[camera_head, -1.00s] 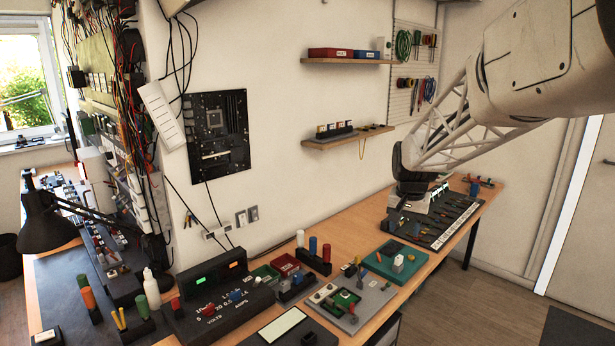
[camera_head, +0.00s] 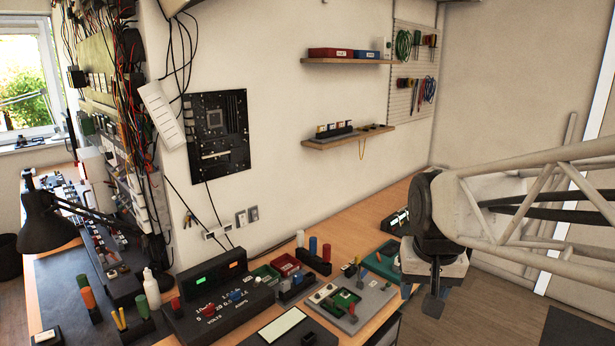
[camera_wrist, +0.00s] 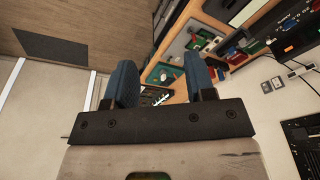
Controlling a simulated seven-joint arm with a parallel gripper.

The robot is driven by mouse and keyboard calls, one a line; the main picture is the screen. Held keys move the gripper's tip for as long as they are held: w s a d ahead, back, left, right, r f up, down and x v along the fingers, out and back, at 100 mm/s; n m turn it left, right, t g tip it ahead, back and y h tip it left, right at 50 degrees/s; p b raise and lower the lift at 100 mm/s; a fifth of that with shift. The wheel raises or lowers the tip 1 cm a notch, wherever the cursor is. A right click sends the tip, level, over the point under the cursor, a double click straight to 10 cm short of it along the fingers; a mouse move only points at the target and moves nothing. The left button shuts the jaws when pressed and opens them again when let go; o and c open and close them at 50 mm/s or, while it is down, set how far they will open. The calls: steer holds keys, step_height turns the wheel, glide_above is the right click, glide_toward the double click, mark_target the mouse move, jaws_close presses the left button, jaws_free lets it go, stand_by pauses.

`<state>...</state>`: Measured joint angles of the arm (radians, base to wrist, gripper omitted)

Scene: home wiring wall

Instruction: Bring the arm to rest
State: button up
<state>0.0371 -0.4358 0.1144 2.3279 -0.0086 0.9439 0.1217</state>
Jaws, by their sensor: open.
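My gripper (camera_head: 436,285) hangs at the right in the head view, in front of the bench's right part, with its dark fingers pointing down. In the wrist view my gripper (camera_wrist: 162,85) shows two blue padded fingers spread apart with nothing between them. The wooden workbench (camera_head: 335,222) runs along the wall below and left of the gripper.
A teal mat (camera_head: 376,262) and a grey board with a green circuit (camera_head: 350,303) lie just left of the gripper. A black power supply (camera_head: 217,295) stands further left. Two wall shelves (camera_head: 345,139) hang above. Open floor (camera_head: 500,310) lies to the right.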

steer(key=s+a+f+n, duration=0.1)
steer(key=s+f, duration=0.2)
steer(key=s, duration=0.9)
steer(key=shift+a+f+n, duration=0.15)
steer(key=shift+f+n, duration=0.05)
steer(key=shift+n, duration=0.1)
